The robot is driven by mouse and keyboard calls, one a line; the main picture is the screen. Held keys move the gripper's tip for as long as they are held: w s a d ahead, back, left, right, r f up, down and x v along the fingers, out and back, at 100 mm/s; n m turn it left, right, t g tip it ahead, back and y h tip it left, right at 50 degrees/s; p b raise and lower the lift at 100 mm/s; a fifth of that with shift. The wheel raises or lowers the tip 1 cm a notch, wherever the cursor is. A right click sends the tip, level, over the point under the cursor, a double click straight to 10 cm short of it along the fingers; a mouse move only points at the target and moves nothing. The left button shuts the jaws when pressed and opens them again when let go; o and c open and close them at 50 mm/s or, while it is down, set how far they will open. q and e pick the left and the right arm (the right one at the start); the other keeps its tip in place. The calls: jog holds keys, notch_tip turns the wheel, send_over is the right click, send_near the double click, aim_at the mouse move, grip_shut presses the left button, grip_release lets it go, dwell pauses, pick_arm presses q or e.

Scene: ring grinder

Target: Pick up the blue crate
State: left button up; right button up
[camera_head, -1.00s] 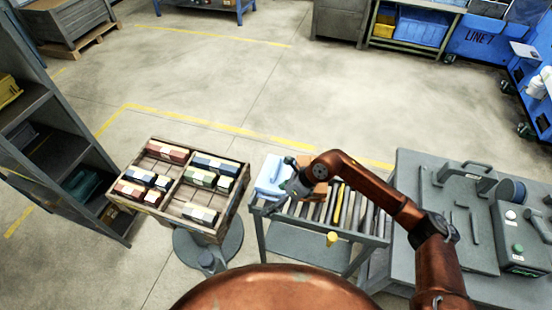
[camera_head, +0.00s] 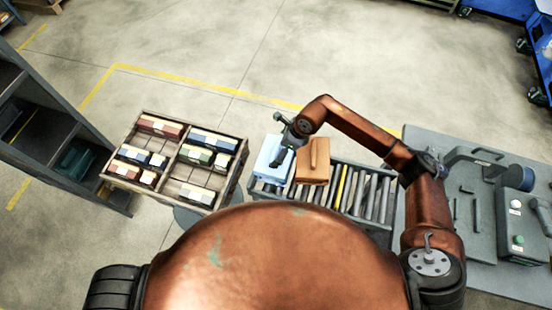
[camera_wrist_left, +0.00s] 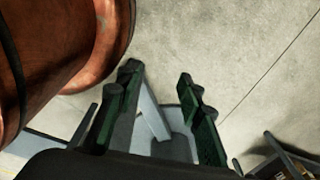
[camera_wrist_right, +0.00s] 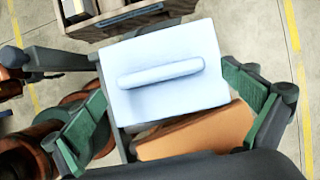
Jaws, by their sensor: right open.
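The blue crate (camera_head: 268,160) is a pale blue box with a bar handle on top, at the left end of the roller stand. In the right wrist view the blue crate (camera_wrist_right: 166,98) is in the middle, its handle running across the view. My right gripper (camera_head: 284,140) is over the crate in the head view. Its fingers are spread wide, one on each side of the crate and handle in the right wrist view, holding nothing. My left gripper (camera_wrist_left: 158,85) shows only in its wrist view, with its fingers apart and nothing held, away from the crate.
An orange-brown crate (camera_head: 312,165) stands close beside the blue one on the rollers (camera_head: 360,188). A wooden tray (camera_head: 176,206) of small coloured boxes is to the left. A grey workbench (camera_head: 440,140) with tools is to the right, and a dark shelf (camera_head: 45,135) at far left.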

jog(key=shift+x, duration=1.15)
jog(key=shift+s, duration=0.15)
jog(key=shift+w+f, duration=0.1)
jog(key=shift+w, duration=0.1)
jog(key=shift+c, duration=0.6)
jog(key=shift+s, duration=0.15)
jog(key=c, duration=1.9)
pick_arm(q)
jog(key=w, duration=0.3)
jog(key=shift+r, duration=0.4)
pick_arm(e)
jog(key=shift+a, duration=0.1)
jog(key=shift+c, duration=0.3)
